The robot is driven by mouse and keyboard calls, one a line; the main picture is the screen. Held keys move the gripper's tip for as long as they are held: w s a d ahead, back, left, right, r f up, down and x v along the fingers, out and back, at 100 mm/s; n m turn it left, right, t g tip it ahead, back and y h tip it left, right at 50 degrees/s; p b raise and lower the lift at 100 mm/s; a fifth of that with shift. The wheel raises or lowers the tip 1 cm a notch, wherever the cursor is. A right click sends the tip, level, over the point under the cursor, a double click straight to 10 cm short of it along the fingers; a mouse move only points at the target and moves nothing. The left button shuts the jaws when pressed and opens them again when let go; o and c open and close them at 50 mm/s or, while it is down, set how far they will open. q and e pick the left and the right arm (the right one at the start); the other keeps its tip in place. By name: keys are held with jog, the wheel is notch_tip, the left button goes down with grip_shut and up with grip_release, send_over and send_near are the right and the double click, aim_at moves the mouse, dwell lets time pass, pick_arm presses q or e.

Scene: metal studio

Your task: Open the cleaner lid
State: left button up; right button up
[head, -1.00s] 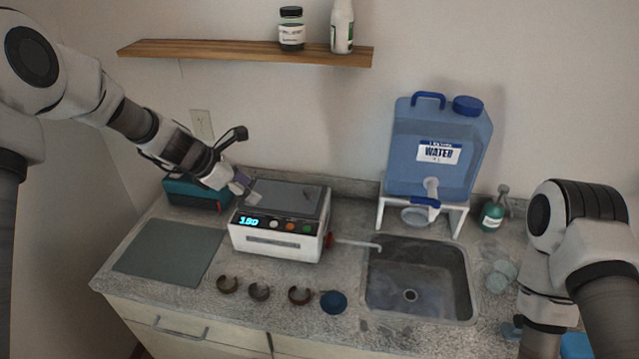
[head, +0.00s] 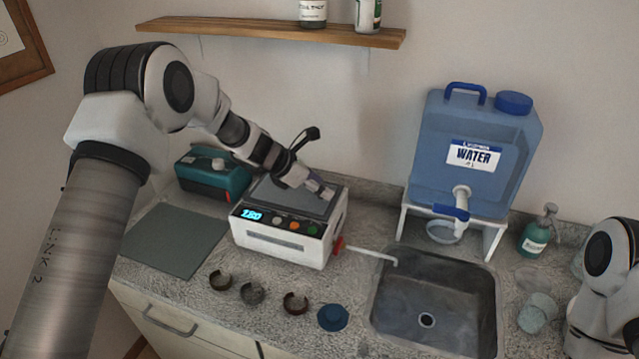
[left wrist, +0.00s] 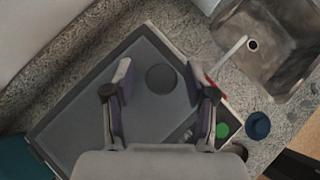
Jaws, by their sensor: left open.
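The cleaner (head: 282,247) is a white box on the counter with a lit display, several coloured buttons and a dark grey lid (head: 275,196) on top. The lid lies flat and looks shut. My left gripper (head: 322,191) is over the right part of the lid, pointing down at it. In the left wrist view the left gripper (left wrist: 160,78) is open, its two fingers apart on either side of a dark round spot (left wrist: 161,79) on the lid (left wrist: 90,112). I cannot tell whether the fingers touch the lid. My right gripper is out of view; only part of its arm shows at the right edge.
A teal box (head: 212,180) stands close behind the cleaner on the left, beside a grey-green mat (head: 172,241). Several open rings and a blue cap (head: 333,317) lie in front. The sink (head: 430,300), spout (head: 368,252) and water jug (head: 470,150) are right. A shelf (head: 270,31) hangs above.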

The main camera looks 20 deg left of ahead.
pick_arm(q)
jog(key=shift+s+a+r, duration=0.15)
jog(key=shift+s+a, duration=0.05)
jog(key=shift+s, duration=0.1)
grip_shut()
jog(key=shift+r, duration=0.1)
